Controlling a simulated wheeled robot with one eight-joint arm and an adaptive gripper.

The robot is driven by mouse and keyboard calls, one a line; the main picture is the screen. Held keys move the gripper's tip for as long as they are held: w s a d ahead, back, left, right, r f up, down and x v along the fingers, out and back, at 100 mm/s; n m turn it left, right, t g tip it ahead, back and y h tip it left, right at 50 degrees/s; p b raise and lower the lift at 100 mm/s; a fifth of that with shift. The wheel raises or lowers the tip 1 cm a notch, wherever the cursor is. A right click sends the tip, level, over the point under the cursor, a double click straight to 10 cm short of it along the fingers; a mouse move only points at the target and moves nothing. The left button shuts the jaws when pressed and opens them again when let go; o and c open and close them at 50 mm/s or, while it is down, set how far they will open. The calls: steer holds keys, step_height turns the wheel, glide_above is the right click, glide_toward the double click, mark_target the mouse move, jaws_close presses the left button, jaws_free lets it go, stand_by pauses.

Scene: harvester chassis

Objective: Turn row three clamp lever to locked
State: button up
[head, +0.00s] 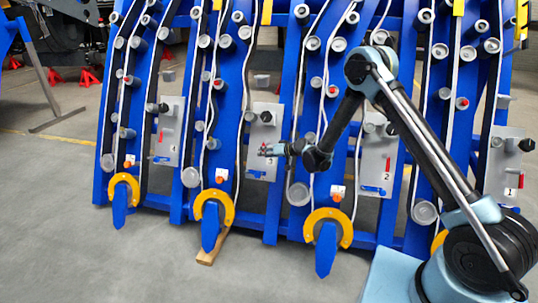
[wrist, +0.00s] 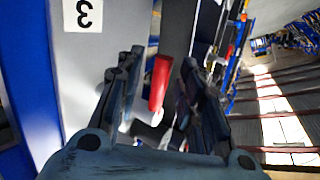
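The row three panel (head: 262,118) is a pale plate marked 3, between blue beams left of centre in the head view. Its number label (wrist: 83,14) shows rotated in the wrist view. The red clamp lever (wrist: 160,82) stands out from this panel and appears between the two fingers of my gripper (wrist: 158,62). The fingers are apart, with a visible gap on each side of the lever. In the head view my gripper (head: 267,150) is in front of the panel and hides the red lever there. Whether a finger touches it I cannot tell.
A black knob (head: 267,116) sits above my gripper and a blue handle (head: 257,173) below it. Similar panels marked 4 (head: 168,118), 2 (head: 378,150) and 1 (head: 505,160) stand on either side. Blue beams flank the panel. The grey floor (head: 110,250) in front is open.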

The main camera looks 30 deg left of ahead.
steer(key=v, duration=1.2)
steer(key=shift+w+f, duration=0.1)
steer(key=shift+c, duration=0.6)
steer(key=shift+w+f, duration=0.1)
steer(key=c, duration=0.5)
steer(key=w, duration=0.1)
steer(key=w+d+f+n+g, duration=0.1)
steer(key=w+d+g+y, duration=0.1)
steer(key=shift+f+n, duration=0.3)
steer(key=shift+f, duration=0.05)
jaws_close()
steer(key=a+f+n+g+y, duration=0.1)
steer(key=a+n+g+y, duration=0.1)
steer(key=a, duration=0.9)
steer(key=shift+f, duration=0.3)
